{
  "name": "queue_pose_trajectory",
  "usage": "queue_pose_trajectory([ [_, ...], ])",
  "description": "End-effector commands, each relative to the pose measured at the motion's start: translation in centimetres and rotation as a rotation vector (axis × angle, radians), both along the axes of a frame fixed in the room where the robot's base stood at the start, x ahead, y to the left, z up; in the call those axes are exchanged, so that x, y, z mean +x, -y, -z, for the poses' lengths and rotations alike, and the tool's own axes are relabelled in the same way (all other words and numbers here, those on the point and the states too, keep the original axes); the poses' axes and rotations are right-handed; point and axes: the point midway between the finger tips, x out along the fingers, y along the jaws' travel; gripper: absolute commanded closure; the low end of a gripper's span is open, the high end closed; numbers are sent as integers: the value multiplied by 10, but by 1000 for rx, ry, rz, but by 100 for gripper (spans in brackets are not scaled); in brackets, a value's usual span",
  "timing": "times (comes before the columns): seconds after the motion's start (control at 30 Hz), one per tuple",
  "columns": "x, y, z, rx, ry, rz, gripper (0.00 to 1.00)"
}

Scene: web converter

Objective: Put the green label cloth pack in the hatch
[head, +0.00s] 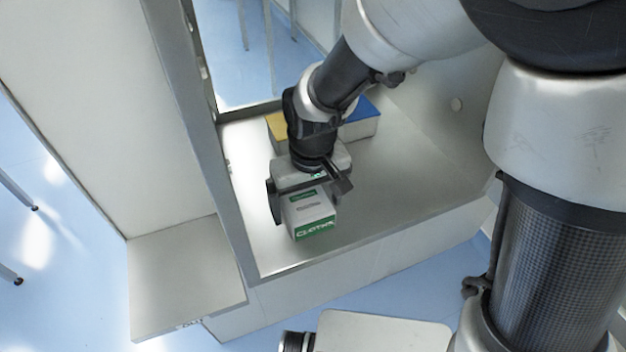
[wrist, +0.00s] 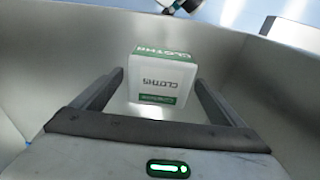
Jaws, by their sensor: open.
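The green label cloth pack (head: 309,214) is a white box with green bands, and it sits on the metal floor of the hatch (head: 390,205). My gripper (head: 308,197) is over the pack, with one finger on each side of it. In the wrist view the pack (wrist: 163,75) stands between and beyond the fingertips of my gripper (wrist: 160,85). The jaws are open, with a gap showing beside the pack. The far side of the pack is hidden by my gripper in the head view.
A yellow-marked pack (head: 277,128) and a blue-marked pack (head: 364,118) stand behind my gripper in the hatch. A metal frame post (head: 213,150) and a low side ledge (head: 185,275) are at left. The hatch floor to the right is clear.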

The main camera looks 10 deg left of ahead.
Motion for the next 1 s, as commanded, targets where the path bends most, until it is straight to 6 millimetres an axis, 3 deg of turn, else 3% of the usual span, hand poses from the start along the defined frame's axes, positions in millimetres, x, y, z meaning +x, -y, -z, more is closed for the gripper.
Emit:
queue_pose_trajectory([
  [0.1,-1,1,-31,4,6,0,7],
  [0.3,-6,4,-71,3,4,0,7],
  [0.63,-9,16,-106,9,13,21,7],
  [0.77,-8,54,-133,37,63,106,7],
  [0.87,-14,99,-161,66,129,207,7],
  [1.0,-39,162,-190,93,231,362,7],
])
